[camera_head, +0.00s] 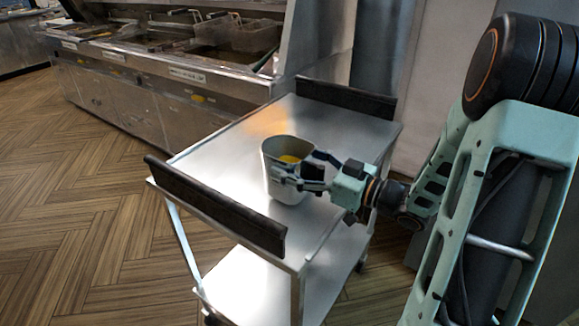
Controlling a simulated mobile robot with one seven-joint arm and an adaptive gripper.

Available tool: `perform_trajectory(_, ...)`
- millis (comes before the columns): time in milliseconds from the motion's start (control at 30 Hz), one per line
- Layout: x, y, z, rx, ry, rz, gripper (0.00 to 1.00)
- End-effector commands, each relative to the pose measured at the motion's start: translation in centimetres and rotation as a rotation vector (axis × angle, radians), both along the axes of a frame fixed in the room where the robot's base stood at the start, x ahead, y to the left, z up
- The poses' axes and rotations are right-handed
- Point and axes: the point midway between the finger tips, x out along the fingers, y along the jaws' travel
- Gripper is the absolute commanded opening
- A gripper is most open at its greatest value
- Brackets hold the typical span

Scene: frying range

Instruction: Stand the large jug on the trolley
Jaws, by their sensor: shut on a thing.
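The large jug (283,187) is a pale grey, open-topped vessel with something yellow inside. It is upright at the middle of the trolley's top shelf (225,158), near the right side. Its base appears to touch the shelf, but I cannot be sure that there is no small gap. My gripper (300,178) reaches in from the right and is shut on the jug at its upper part. The fingers hide part of the jug's right side and front.
The trolley has dark raised bars at its near left end (212,205) and far end (345,97). A lower shelf (245,285) is empty where visible. The frying range (165,85) with baskets (240,35) stands behind. Wooden floor (75,200) is clear at left.

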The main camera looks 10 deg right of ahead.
Motion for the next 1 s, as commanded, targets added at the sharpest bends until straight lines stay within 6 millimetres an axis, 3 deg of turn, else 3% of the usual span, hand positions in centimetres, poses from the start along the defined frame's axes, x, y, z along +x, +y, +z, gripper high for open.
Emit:
perform_trajectory(433, -0.24, -0.27, -0.65, 0.001, -0.003, -0.001, 0.23)
perform_trajectory(467, -0.26, -0.28, -0.83, 0.001, 0.001, -0.001, 0.73)
perform_trajectory(500, -0.27, -0.28, -0.75, 0.000, 0.000, -0.001, 0.78)
perform_trajectory(633, -0.26, -0.28, -0.74, 0.000, 0.000, -0.001, 0.90)
perform_trajectory(1000, -0.46, -0.57, -0.44, -0.001, 0.000, -0.003, 0.90)
